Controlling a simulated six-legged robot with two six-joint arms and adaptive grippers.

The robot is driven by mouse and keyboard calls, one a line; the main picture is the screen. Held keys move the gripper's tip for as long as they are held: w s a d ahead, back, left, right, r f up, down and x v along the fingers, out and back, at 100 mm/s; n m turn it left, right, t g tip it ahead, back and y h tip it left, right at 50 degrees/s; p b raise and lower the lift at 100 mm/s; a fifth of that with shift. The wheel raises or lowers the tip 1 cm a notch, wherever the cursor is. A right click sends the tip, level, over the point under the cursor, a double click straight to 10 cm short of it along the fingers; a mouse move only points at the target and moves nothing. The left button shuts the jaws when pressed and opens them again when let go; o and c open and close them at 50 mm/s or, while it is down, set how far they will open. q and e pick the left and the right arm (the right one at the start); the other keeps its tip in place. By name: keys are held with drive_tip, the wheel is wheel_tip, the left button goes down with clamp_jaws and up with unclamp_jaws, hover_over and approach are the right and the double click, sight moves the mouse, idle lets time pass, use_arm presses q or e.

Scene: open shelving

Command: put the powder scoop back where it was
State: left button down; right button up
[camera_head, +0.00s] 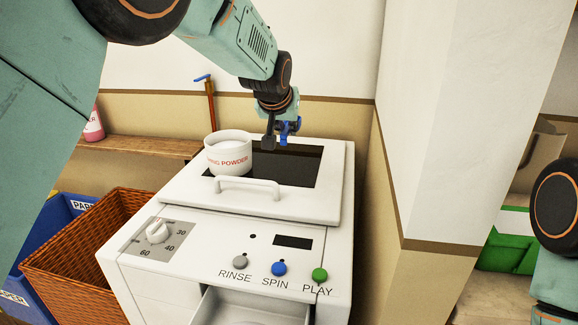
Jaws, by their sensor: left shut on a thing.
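A white tub (228,158) with red lettering that reads "...ING POWDER" stands upright on the back left of the washing machine's lid, filled with white powder. My left gripper (279,138) comes down from above, to the right of the tub and over the dark lid window. It is shut on a small blue thing (288,127), which looks like the powder scoop. The fingers hide part of it, and its full shape is too small to tell. My right arm shows at the right edge, but its gripper is out of view.
The white washing machine (190,275) has a lid handle (247,185), a dial (157,232), several buttons and an open drawer (250,308) below. A wicker basket (95,245) and blue bin (60,222) stand left. A wall corner (420,120) rises close on the right.

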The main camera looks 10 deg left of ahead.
use_arm(q)
drive_tip(key=f, duration=0.3)
drive_tip(key=f+b, duration=0.1)
drive_tip(key=shift+s+a+f, duration=0.1)
drive_tip(key=shift+a+f, duration=0.2)
drive_tip(key=shift+d+f, duration=0.2)
drive_tip(key=shift+f, duration=0.5)
wheel_tip(320, 180, down, 4)
drive_tip(key=shift+s+a+r+b, duration=0.1)
drive_tip(key=shift+r+b, duration=0.1)
drive_tip(key=shift+b, duration=0.8)
drive_tip(key=shift+w+f, duration=0.15)
drive_tip(key=shift+w, duration=0.05)
drive_tip(key=shift+s, duration=0.15)
drive_tip(key=c, duration=1.3)
unclamp_jaws()
drive_tip(key=shift+f, duration=0.15)
drive_tip(key=shift+c, duration=0.2)
